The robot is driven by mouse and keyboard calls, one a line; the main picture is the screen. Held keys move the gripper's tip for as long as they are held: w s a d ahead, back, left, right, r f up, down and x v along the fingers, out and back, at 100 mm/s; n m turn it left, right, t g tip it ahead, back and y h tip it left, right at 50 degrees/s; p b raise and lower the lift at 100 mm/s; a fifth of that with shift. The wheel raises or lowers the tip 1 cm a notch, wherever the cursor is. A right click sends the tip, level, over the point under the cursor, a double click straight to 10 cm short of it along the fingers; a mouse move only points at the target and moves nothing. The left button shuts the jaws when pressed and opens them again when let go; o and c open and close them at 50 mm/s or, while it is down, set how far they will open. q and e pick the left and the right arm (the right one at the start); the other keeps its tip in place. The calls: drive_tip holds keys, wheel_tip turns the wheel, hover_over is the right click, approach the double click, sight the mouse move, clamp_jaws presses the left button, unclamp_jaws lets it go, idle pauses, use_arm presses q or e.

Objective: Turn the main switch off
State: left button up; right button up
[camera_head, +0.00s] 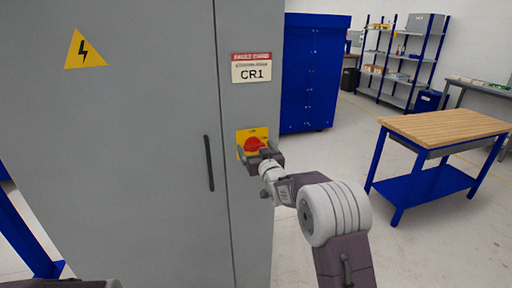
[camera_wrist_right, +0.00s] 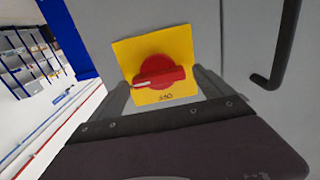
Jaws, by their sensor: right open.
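The main switch is a red rotary knob (camera_head: 254,145) on a yellow plate (camera_head: 241,135) on the grey cabinet's front. It also shows in the right wrist view (camera_wrist_right: 158,71), its grip bar lying roughly across that picture with a white mark at the left end. My right gripper (camera_head: 256,152) is open in front of the knob. In the right wrist view its two fingers (camera_wrist_right: 161,88) stand on either side of the knob, apart from it as far as I can tell. My left gripper is out of view.
The grey cabinet (camera_head: 140,150) has a dark vertical handle (camera_head: 209,163) left of the switch and a CR1 label (camera_head: 251,68) above it. A wood-topped blue workbench (camera_head: 445,126) stands right. A blue cabinet (camera_head: 312,75) and shelving (camera_head: 400,60) stand behind. Floor between is clear.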

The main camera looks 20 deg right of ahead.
drive_tip(key=shift+w+f, duration=0.1)
drive_tip(key=shift+w, duration=0.05)
drive_tip(key=c, duration=1.4)
drive_tip(key=shift+o, duration=0.2)
drive_tip(key=shift+f+n+b, duration=0.15)
drive_tip(key=shift+n+b, duration=0.75)
drive_tip(key=shift+b, duration=0.3)
drive_tip(key=shift+a+f+n+b, duration=0.1)
drive_tip(key=shift+a+n+b, duration=0.05)
drive_tip(key=shift+n+b, duration=7.4)
drive_tip(key=shift+n+p, duration=0.4)
drive_tip(key=shift+n, duration=0.25)
drive_tip(key=o, duration=1.4)
drive_tip(key=shift+c, duration=0.2)
